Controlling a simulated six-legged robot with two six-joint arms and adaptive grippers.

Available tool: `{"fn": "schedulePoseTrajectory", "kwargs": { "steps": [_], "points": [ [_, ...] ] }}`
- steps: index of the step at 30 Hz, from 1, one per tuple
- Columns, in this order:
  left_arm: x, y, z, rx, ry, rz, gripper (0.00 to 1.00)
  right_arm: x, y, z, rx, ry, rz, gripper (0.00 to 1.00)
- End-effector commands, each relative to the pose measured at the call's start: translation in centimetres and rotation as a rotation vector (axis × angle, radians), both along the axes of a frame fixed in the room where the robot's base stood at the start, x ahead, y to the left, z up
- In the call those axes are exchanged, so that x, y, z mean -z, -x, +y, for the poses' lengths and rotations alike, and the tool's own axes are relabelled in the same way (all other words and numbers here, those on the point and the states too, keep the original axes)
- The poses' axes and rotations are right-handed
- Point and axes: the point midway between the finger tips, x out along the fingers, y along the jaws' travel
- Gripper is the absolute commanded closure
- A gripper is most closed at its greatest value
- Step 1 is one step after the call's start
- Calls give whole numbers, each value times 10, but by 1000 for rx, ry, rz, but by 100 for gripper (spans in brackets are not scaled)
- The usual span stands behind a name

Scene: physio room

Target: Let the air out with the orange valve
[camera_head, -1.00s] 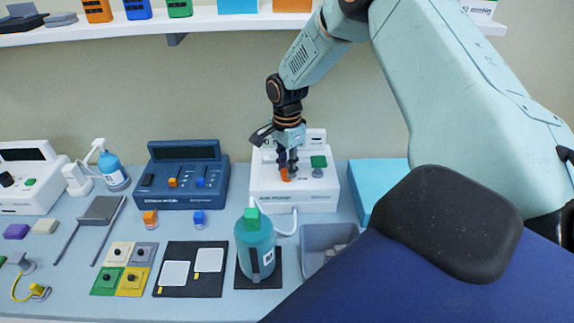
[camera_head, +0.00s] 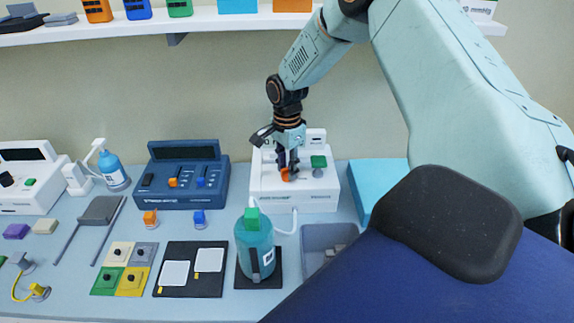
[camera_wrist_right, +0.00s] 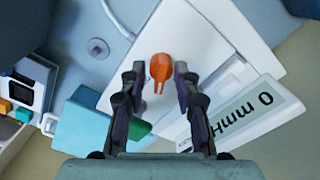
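The orange valve (camera_head: 287,175) sits on the front left of the top of a white pump unit (camera_head: 305,200). In the right wrist view the orange valve (camera_wrist_right: 161,72) lies between the fingertips of my right gripper (camera_wrist_right: 160,76). The fingers are apart, with a narrow gap showing on each side of the valve. My right gripper also shows in the head view (camera_head: 287,163), pointing down at the valve and partly covering it. The unit's display (camera_wrist_right: 245,117) reads 0 mmHg, seen upside down. My left gripper is not in view.
A green knob (camera_head: 319,162) stands right of the valve on the same unit. A blue unit (camera_head: 190,195) stands to the left, a light blue box (camera_head: 372,185) to the right.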

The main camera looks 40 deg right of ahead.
Motion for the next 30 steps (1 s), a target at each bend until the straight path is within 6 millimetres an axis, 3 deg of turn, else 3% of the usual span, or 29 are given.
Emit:
{"fn": "schedulePoseTrajectory", "kwargs": {
  "steps": [8,21,30],
  "points": [
    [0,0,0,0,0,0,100,-3,-1,0,0,0,-3,68],
    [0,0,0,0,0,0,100,-64,-1,0,1,0,-4,68],
    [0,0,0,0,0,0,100,-75,0,0,0,0,0,68]
  ]
}}
